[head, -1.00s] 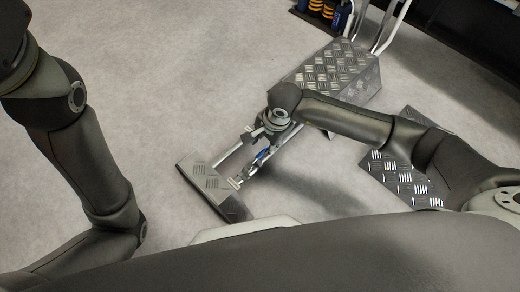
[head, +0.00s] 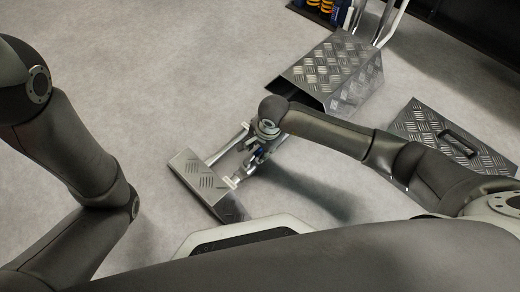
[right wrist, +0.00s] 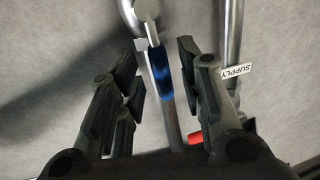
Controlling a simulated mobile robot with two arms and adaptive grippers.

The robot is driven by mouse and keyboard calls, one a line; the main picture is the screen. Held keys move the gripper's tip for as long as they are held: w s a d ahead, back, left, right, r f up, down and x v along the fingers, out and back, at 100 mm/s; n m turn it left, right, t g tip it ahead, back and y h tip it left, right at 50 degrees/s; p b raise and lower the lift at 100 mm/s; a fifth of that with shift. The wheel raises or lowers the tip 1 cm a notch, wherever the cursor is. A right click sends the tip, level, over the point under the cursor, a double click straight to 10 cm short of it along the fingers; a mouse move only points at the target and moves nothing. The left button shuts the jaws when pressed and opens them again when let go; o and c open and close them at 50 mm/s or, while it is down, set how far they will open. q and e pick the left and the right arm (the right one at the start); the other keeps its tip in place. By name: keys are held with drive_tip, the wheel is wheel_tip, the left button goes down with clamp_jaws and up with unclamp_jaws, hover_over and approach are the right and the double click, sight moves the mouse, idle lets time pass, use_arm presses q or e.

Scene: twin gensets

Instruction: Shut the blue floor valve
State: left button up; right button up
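The blue valve handle (right wrist: 161,73) is in the right wrist view, on a metal pipe fitting. It lies between the fingers of my right gripper (right wrist: 160,82), nearer the right-hand finger, with a visible gap on the left. The right gripper is open; contact with the handle cannot be made out. In the head view the right gripper (head: 252,164) points down at floor pipes (head: 230,144), and a small bit of blue shows there, mostly hidden by the hand. My left arm runs down the left side of the head view; its gripper is out of frame.
A tread-plate step (head: 198,176), a raised tread-plate cover (head: 330,65) and a flat plate with a handle (head: 462,143) surround the pipes. Floor at left is clear.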

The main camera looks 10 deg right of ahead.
clamp_jaws()
idle(0.3)
idle(0.3)
